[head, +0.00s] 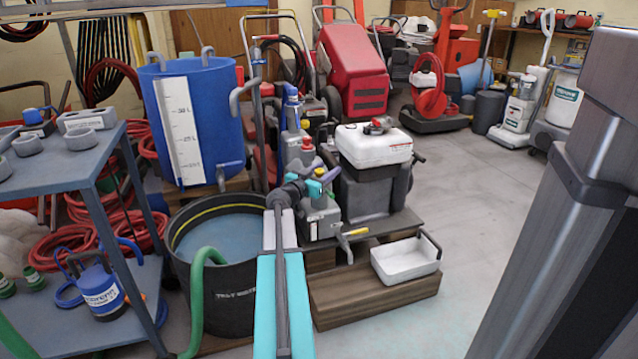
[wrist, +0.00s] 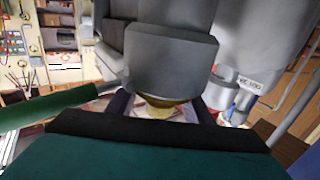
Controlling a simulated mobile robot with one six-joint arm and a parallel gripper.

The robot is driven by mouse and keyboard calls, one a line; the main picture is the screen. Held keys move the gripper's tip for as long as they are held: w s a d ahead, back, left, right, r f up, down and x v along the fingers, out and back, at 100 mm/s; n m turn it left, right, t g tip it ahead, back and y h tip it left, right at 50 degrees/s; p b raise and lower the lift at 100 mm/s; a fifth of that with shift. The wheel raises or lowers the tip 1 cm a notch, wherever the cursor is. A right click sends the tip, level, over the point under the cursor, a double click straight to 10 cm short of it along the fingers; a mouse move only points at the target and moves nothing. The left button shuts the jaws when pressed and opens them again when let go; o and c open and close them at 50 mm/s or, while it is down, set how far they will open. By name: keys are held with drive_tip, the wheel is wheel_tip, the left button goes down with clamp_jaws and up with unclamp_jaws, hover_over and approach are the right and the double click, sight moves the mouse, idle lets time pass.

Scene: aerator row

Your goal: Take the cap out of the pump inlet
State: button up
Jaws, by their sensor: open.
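The grey pump (head: 320,218) stands on a low wooden platform in the head view. My gripper (head: 322,181) is at the top of this pump. In the wrist view my gripper (wrist: 161,104) is open, with one dark finger on each side of a dull yellow piece, which looks like the cap (wrist: 158,106). The cap sits at the end of a thick grey cylinder (wrist: 170,58), which looks like the pump inlet. Whether the fingers touch the cap cannot be told.
A black water tub (head: 225,300) with a green hose (head: 196,300) stands left of my arm. A white tray (head: 405,262) sits on a wooden step at the right. A white-topped machine (head: 375,145) stands behind the pump. Floor at the right is clear.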

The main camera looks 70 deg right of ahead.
clamp_jaws()
idle(0.3)
drive_tip(key=shift+r, duration=0.1)
wheel_tip(320, 180, up, 10)
drive_tip(key=p, duration=0.4)
idle(0.8)
